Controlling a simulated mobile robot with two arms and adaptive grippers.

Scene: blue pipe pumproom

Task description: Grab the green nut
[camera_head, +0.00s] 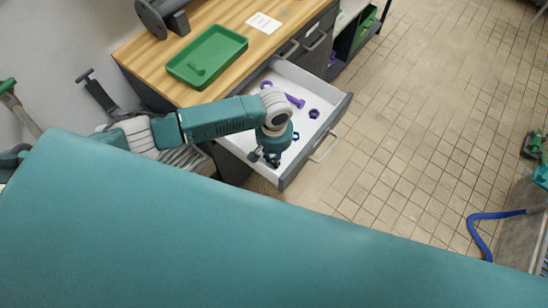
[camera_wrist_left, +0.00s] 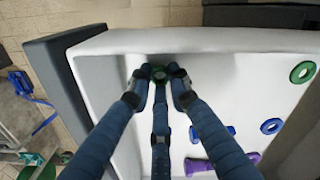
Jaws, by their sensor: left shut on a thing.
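My left gripper (camera_head: 266,156) reaches down into the front corner of the open white drawer (camera_head: 232,138). The held nut is hidden in the head view. My right gripper is not in view.
Blue nuts (camera_wrist_left: 271,126) and a purple bolt (camera_head: 295,101) lie in the drawer; a dark purple nut (camera_head: 314,114) shows too. A green tray (camera_head: 240,41) sits on the wooden bench top (camera_head: 150,48).

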